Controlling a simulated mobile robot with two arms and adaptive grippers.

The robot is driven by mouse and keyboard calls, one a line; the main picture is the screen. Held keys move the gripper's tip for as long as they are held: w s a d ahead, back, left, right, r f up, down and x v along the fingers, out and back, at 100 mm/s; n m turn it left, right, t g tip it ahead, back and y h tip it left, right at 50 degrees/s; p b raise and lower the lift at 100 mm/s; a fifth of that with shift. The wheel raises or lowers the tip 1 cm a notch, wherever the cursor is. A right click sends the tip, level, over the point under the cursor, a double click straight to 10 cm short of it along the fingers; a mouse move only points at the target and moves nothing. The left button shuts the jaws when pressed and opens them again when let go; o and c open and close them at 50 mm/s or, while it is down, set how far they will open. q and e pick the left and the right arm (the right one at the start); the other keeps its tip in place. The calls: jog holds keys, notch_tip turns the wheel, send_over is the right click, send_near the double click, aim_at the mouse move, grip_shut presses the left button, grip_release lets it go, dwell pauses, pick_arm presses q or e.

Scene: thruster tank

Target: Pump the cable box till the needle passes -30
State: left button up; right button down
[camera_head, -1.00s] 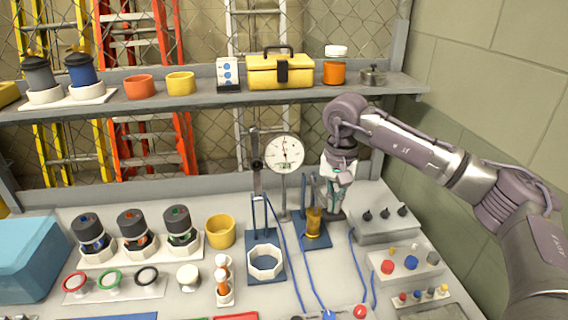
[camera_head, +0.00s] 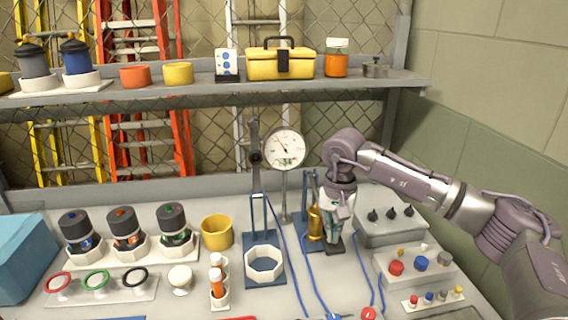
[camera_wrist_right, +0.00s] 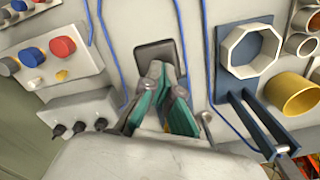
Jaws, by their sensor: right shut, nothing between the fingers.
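A round white gauge (camera_head: 285,149) stands on a thin post at the back of the bench. Its needle points up and to the left; the numbers are too small to read. My right gripper (camera_head: 335,240) is shut and empty, pointing down at a dark pad (camera_head: 333,251) beside a brass cylinder (camera_head: 315,222) on a blue stand. In the right wrist view, the closed fingertips (camera_wrist_right: 164,72) overlap the near part of the dark pad (camera_wrist_right: 155,52); I cannot tell whether they touch it. I cannot tell which part is the cable box. My left gripper is not in view.
A grey box with black knobs (camera_head: 386,221) and a panel with red and blue buttons (camera_head: 414,265) stand right of my gripper. A blue stand with a white octagonal ring (camera_head: 264,262) is to the left. Blue cables (camera_head: 302,265) run across the bench. A shelf (camera_head: 204,87) spans the back.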

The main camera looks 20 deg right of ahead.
notch_tip(320, 180, up, 12)
jog(key=p, duration=0.9)
jog(key=shift+r, duration=0.25)
jog(key=shift+d, duration=0.1)
